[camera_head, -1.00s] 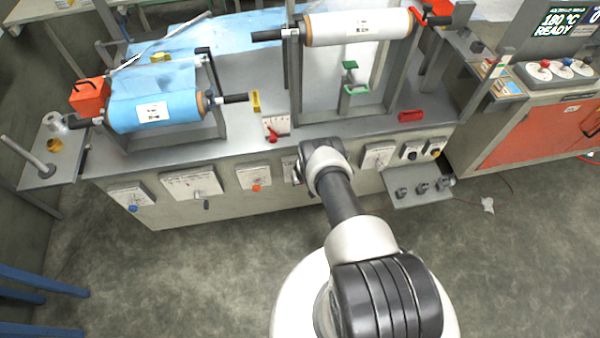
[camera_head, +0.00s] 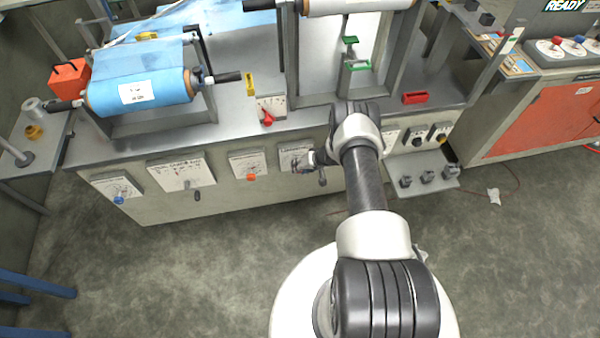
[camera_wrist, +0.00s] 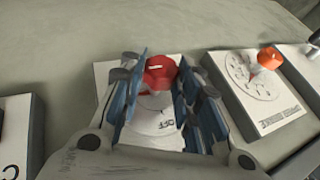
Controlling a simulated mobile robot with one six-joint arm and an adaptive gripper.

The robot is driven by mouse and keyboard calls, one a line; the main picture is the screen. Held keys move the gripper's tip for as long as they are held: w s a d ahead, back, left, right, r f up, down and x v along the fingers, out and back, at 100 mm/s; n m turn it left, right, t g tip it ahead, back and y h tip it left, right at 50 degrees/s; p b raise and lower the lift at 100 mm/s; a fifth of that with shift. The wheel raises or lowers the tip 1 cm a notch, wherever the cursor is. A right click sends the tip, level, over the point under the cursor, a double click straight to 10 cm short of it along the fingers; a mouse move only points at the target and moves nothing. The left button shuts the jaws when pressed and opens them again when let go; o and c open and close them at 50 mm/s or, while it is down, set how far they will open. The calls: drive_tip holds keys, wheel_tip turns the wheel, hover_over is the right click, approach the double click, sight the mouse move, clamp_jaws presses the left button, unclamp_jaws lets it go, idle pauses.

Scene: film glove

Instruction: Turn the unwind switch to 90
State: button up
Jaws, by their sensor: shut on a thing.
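My gripper (camera_wrist: 162,64) has its blue-padded fingers on both sides of a red switch knob (camera_wrist: 159,76) and is shut on it. The knob has a pale pointer mark. It stands on a white plate (camera_wrist: 146,128) where the word OFF is readable; the rest of its lettering is covered by the fingers. In the head view, my gripper (camera_head: 312,162) is at the front of the machine, against a white switch plate (camera_head: 291,150). The red knob is hidden there, and I cannot read the plate's title.
A plate with an orange knob (camera_wrist: 268,58) is close by; the orange knob (camera_head: 250,177) is left of my gripper in the head view. A shelf with black knobs (camera_head: 428,178) juts out at right.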

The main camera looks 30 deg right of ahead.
drive_tip(key=shift+s+f+b, duration=0.1)
drive_tip(key=shift+s+b, duration=0.1)
drive_tip(key=shift+b, duration=0.2)
drive_tip(key=o, duration=1.1)
drive_tip(key=shift+w, duration=0.1)
drive_tip(key=shift+c, duration=0.2)
drive_tip(key=v, duration=1.2)
drive_tip(key=shift+d, duration=0.15)
